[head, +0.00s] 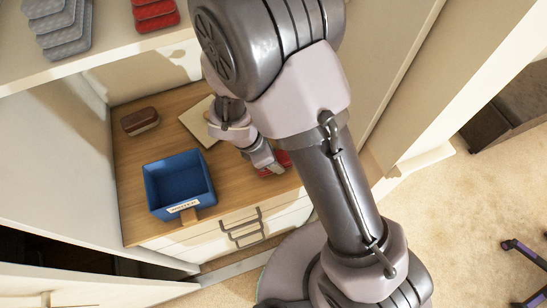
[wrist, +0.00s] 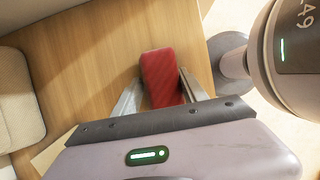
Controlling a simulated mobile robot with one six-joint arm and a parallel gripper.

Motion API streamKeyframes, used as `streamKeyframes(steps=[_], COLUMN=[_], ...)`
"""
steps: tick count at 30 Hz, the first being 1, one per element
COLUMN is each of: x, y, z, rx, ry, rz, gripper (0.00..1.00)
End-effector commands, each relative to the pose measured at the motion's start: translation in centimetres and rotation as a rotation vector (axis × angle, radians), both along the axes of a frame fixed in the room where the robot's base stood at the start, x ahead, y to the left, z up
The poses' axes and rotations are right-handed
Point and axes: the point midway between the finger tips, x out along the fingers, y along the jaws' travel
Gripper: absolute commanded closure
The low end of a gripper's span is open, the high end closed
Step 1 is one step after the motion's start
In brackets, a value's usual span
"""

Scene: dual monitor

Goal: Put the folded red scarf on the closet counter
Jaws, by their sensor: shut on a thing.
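The folded red scarf (wrist: 160,72) is a small red block between the two fingers of my gripper (wrist: 163,95) in the wrist view. The fingers press on its sides, and its far end sticks out past them. In the head view the scarf (head: 282,159) shows partly behind my gripper (head: 268,164), near the right front part of the wooden closet counter (head: 228,188). It is low over or on the counter; I cannot tell whether it touches the wood.
A blue labelled bin (head: 180,184) stands at the counter's front left. A dark red-brown item (head: 140,121) and a flat beige piece (head: 196,122) lie behind it. The shelf above holds grey (head: 62,36) and red (head: 155,14) folded stacks. Bare wood lies between the bin and my gripper.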

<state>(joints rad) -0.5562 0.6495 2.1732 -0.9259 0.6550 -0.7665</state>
Motion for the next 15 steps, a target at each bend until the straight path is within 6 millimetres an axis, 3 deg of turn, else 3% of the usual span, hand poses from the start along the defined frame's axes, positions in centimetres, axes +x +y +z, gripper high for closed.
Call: streamKeyframes(steps=[3,4,6,15], x=[-0.02,-0.02,-0.03,-0.03], y=[0.00,0.00,0.00,0.00], z=[-0.39,-0.30,-0.24,-0.14], rx=[0.000,0.000,0.000,0.000], ry=[0.000,0.000,0.000,0.000], rz=[0.000,0.000,0.000,0.000], gripper=[0.90,0.44,0.30,0.28])
